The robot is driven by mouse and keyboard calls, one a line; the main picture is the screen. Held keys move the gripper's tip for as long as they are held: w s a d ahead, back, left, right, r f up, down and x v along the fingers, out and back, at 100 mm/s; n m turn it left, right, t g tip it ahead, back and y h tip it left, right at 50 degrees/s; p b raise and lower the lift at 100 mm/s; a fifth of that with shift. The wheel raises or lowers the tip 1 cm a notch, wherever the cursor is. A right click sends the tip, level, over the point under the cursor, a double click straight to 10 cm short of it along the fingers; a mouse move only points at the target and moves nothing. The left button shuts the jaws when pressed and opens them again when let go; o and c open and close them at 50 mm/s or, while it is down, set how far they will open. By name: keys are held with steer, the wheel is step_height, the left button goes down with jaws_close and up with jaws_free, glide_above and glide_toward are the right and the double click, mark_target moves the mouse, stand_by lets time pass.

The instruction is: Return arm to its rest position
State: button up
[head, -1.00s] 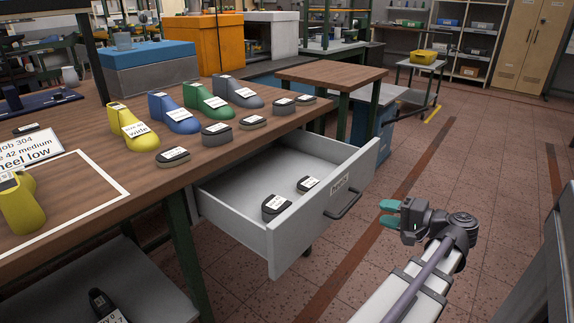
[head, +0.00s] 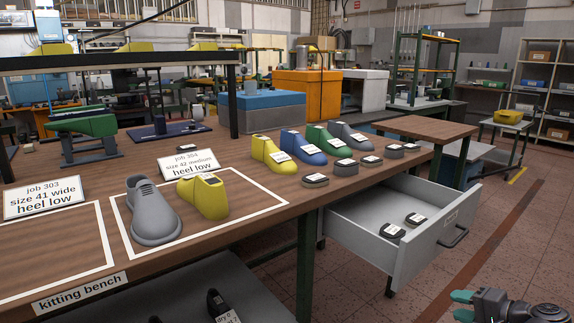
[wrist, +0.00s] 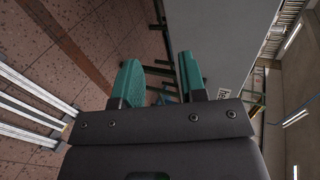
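My gripper (head: 462,306) is at the bottom right of the head view, out over the floor in front of the open drawer. Its two teal fingers are apart with nothing between them. The wrist view also shows the fingers (wrist: 160,80) spread and empty. Most of my arm is cut off by the lower edge of the head view. The gripper touches nothing that I can see.
The grey drawer (head: 385,265) stands pulled out, with two dark labelled pieces (head: 393,231) inside. The kitting bench (head: 240,240) carries a grey shoe (head: 152,212), a yellow last (head: 203,198) and other lasts (head: 300,148). Floor (head: 505,235) right of the drawer is clear.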

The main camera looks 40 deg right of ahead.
steer(key=w+a+f+n+g+y, duration=0.1)
steer(key=w+a+f+n+g, duration=0.35)
steer(key=w+a, duration=0.55)
steer(key=w+a+f+n+g+y, duration=0.2)
steer(key=w+a+f+n+g, duration=0.35)
steer(key=w, duration=0.65)
steer(key=w+a+n+g+h, duration=0.1)
steer(key=w+a+n, duration=0.25)
steer(key=a, duration=0.75)
steer(key=w+a+n+g+h, duration=0.15)
steer(key=w+a, duration=0.25)
steer(key=a, duration=0.7)
steer(key=w+a+n+g, duration=0.1)
steer(key=w+a+n, duration=0.3)
steer(key=a, duration=0.7)
step_height(320, 180, up, 30)
steer(key=p, duration=2.9)
steer(key=shift+f+p, duration=0.25)
steer(key=shift+p, duration=0.15)
